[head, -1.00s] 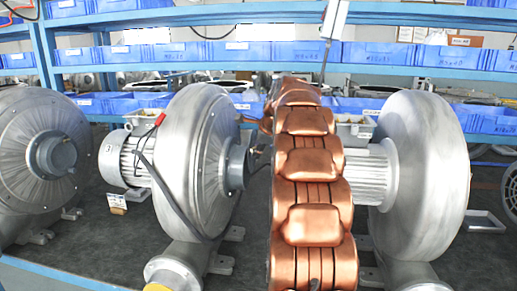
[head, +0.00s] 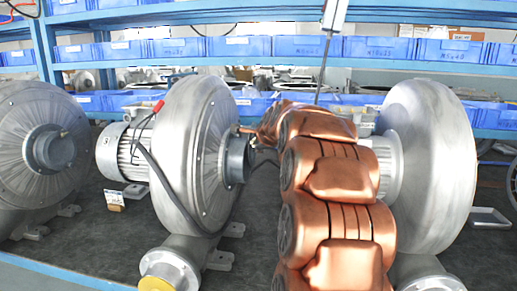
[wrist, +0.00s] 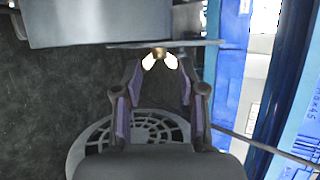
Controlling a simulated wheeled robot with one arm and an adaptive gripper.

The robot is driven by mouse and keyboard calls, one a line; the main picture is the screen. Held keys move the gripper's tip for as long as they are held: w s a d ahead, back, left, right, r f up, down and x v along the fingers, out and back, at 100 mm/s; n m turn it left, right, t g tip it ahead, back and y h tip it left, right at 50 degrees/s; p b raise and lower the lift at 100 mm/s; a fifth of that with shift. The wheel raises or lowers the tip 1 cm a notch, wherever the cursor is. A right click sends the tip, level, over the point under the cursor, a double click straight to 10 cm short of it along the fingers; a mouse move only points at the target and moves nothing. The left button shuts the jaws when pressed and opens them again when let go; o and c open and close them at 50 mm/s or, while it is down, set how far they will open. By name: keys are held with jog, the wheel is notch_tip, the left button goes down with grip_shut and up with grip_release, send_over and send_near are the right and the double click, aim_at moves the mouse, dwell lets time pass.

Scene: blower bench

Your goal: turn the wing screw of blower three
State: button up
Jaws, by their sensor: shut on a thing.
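Blower three (head: 190,150) is a grey metal blower left of centre in the head view, with a "3" label (head: 106,142) on its motor. Its round hub (head: 238,160) faces my arm. In the wrist view, the small wing screw (wrist: 158,62) with pale, bright wings sits beneath a grey metal part. My gripper (wrist: 160,68) has its two purple-padded fingers on either side of the screw and is shut on it. In the head view my copper-coloured arm reaches toward the hub, and the gripper and screw cannot be made out clearly there.
Another blower (head: 45,160) stands at the left and one (head: 435,165) at the right, close beside my arm. A yellow-capped outlet pipe (head: 168,270) stands low in front. Blue bins (head: 390,50) line the shelves behind. A thin rod (head: 325,70) hangs above my arm.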

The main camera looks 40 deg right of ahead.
notch_tip(320, 180, down, 2)
jog(key=n+t+h+b, duration=0.1)
jog(key=t+h+b, duration=0.1)
jog(key=b, duration=0.6)
jog(key=n+t+h+b, duration=0.1)
jog(key=t+h+b, duration=0.1)
jog(key=b, duration=0.7)
jog(key=shift+a+f+n+t, duration=0.2)
jog(key=shift+n+t, duration=0.1)
jog(key=shift+t, duration=0.6)
jog(key=n+t+h+b, duration=0.1)
jog(key=t+b, duration=0.1)
jog(key=b, duration=0.6)
jog(key=shift+d+n+t+b, duration=0.2)
jog(key=shift+n+t+b, duration=1.2)
jog(key=shift+b, duration=1.6)
jog(key=o, duration=1.1)
jog(key=shift+o, duration=0.2)
